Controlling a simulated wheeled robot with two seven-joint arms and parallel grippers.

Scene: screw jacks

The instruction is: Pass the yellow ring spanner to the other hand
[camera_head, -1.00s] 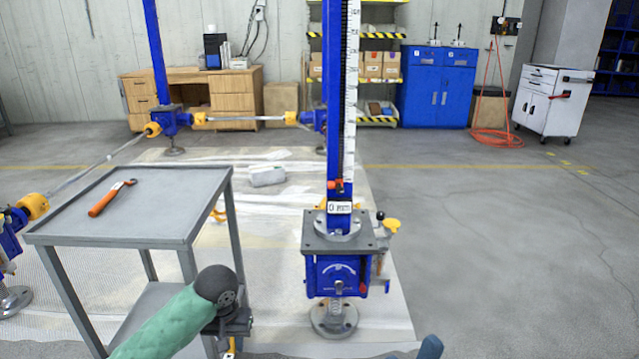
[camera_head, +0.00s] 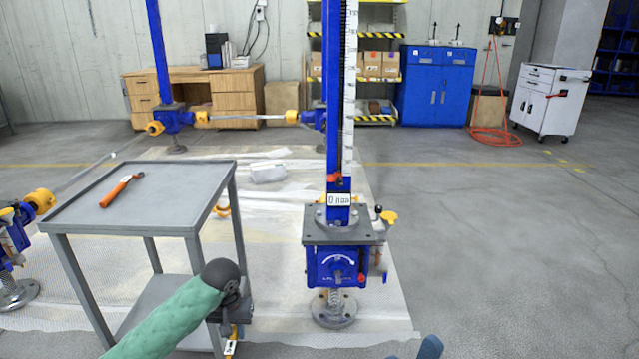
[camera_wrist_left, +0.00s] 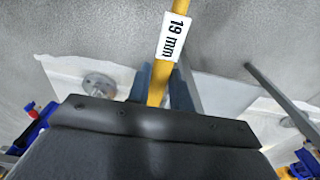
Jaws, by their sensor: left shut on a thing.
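The yellow ring spanner (camera_wrist_left: 180,7) shows in the left wrist view as a yellow shank with a white "19 mm" label. It runs between the two blue-grey fingers of my left gripper (camera_wrist_left: 160,84), which is shut on it. Its ring ends are not visible there. In the head view my left gripper (camera_head: 230,322) hangs low beside the grey cart, at the end of the green-sleeved arm. A small yellow bit of the spanner (camera_head: 232,340) shows below it.
A grey cart (camera_head: 95,215) stands at left with an orange-handled tool (camera_head: 121,190) on top. A blue screw jack (camera_head: 338,265) stands right of my left gripper. Open floor lies to the right. A desk, blue cabinet (camera_head: 436,85) and white drawer trolley stand behind.

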